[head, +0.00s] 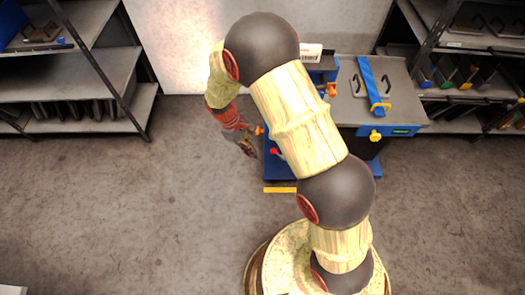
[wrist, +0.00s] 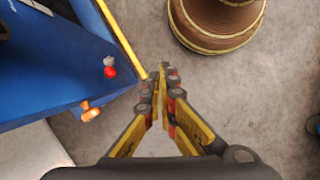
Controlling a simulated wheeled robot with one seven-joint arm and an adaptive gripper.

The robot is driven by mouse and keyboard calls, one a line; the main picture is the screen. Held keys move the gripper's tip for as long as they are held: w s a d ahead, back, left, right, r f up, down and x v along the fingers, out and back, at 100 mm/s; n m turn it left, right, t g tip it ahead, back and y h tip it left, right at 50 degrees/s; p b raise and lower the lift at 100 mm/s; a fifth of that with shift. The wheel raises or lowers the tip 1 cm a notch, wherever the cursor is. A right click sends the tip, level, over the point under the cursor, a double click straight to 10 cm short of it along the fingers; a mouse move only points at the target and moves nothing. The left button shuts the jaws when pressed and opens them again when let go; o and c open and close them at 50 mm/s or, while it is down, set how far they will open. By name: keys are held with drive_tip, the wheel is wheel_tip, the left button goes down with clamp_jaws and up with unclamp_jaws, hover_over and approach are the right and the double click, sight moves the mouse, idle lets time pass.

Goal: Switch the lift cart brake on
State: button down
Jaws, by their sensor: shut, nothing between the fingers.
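The blue lift cart (head: 283,172) stands partly behind my arm in the head view; its blue side (wrist: 45,75) fills the left of the wrist view. A red knob (head: 274,151) on a grey mount sits on it and shows in the wrist view (wrist: 110,71). An orange handle (head: 259,131) sticks out from its edge, also seen in the wrist view (wrist: 91,112). No label shows which is the brake. My gripper (head: 248,149) is shut and empty, just left of the cart. In the wrist view its fingertips (wrist: 163,77) are right of the knob and handle, touching neither.
A yellow bar (head: 280,190) runs along the cart's near end. Shelves (head: 75,65) stand at the back left and back right (head: 455,65). The floor left of my gripper is clear.

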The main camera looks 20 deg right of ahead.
drive_tip(key=w+f+n+h, duration=0.1)
drive_tip(key=w+f+n, duration=0.35)
drive_tip(key=f, duration=0.75)
drive_tip(key=w+r+n+t, duration=0.1)
drive_tip(key=w+n+t, duration=0.15)
drive_tip(key=w, duration=0.45)
drive_tip(key=s+d+f+n+b, duration=0.1)
drive_tip(key=d+f+b, duration=0.4)
drive_tip(key=d+f, duration=0.2)
drive_tip(key=shift+s+d+f+g+b, duration=0.3)
drive_tip(key=shift+s+f+g, duration=0.05)
drive_tip(key=shift+f, duration=0.25)
drive_tip(key=shift+r, duration=0.1)
